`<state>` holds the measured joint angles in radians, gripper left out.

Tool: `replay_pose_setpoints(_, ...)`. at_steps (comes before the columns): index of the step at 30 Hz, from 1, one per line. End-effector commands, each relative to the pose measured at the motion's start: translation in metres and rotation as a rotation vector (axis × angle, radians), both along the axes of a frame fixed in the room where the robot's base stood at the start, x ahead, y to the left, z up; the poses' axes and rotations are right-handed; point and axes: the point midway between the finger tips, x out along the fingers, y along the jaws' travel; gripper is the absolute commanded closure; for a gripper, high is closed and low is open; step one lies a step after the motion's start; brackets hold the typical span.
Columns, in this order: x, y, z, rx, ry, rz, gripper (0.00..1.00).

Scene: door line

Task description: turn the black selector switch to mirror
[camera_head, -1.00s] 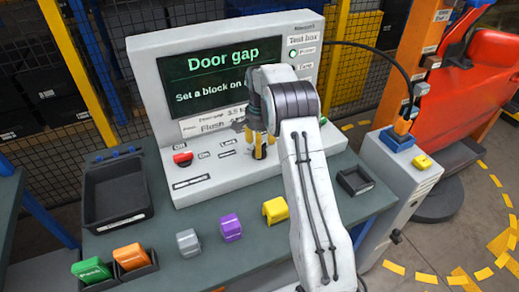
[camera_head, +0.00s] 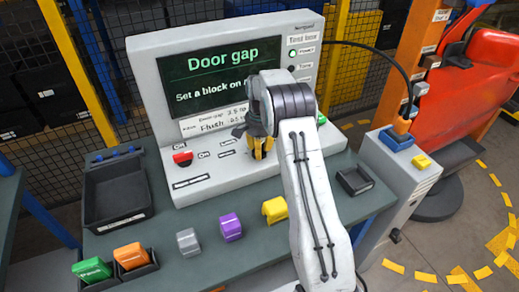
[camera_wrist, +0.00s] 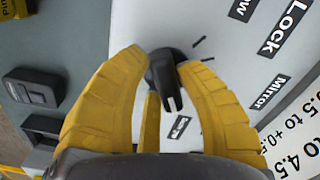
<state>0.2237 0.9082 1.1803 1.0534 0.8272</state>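The black selector switch (camera_wrist: 166,80) shows in the wrist view on the white panel, its raised bar between my yellow fingers. The labels "Lock" (camera_wrist: 288,28) and "Mirror" (camera_wrist: 267,92) are to its right. The bar's end points down, slightly right in that view, away from these labels. My gripper (camera_wrist: 163,62) is open around the switch, fingertips close on either side; whether they touch it is unclear. In the head view my gripper (camera_head: 259,150) is low over the sloped panel and hides the switch.
The test box screen (camera_head: 220,78) stands behind the panel. A red button (camera_head: 182,158) is to the left. Grey (camera_head: 188,242), purple (camera_head: 230,227) and yellow (camera_head: 275,209) blocks stand in front on the table. A black tray (camera_head: 118,190) is at the left.

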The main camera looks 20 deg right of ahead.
Motion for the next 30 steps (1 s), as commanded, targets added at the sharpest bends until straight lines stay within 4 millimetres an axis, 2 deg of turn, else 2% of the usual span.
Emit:
replay_pose_setpoints(1,0.0001,0.0,0.0002,0.0,0.0,0.0,0.76)
replay_pose_setpoints(9,0.0,-0.0001,0.0002,0.0,0.0,0.0,1.0)
replay_pose_setpoints(20,-0.0001,-0.0005,-0.0003,0.0,0.0,0.056,1.0)
replay_pose_setpoints(30,0.0,-0.0028,-0.0006,0.0,0.0,0.315,1.0)
